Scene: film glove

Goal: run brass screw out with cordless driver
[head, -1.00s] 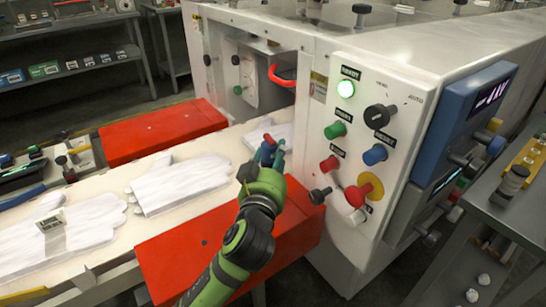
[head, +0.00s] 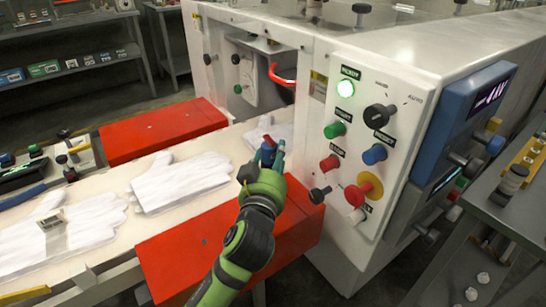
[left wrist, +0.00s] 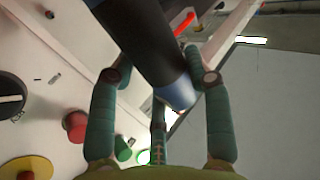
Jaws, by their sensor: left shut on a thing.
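My left gripper (head: 268,160) is at the middle of the head view, in front of the white machine's opening and above the glove conveyor. It is shut on a dark, blue-banded cylindrical body, which looks like the cordless driver (left wrist: 148,45). In the left wrist view this body runs between the green fingers (left wrist: 160,95). In the head view only a small blue and red part of it shows above the fingers. I cannot make out the brass screw in either view. My right gripper is not in view.
White gloves (head: 180,182) lie on the pale conveyor (head: 115,180). Red guards (head: 160,130) flank it. The control panel (head: 355,150) with protruding knobs and buttons stands close to the right of my gripper. A red handle (head: 282,76) is at the machine opening.

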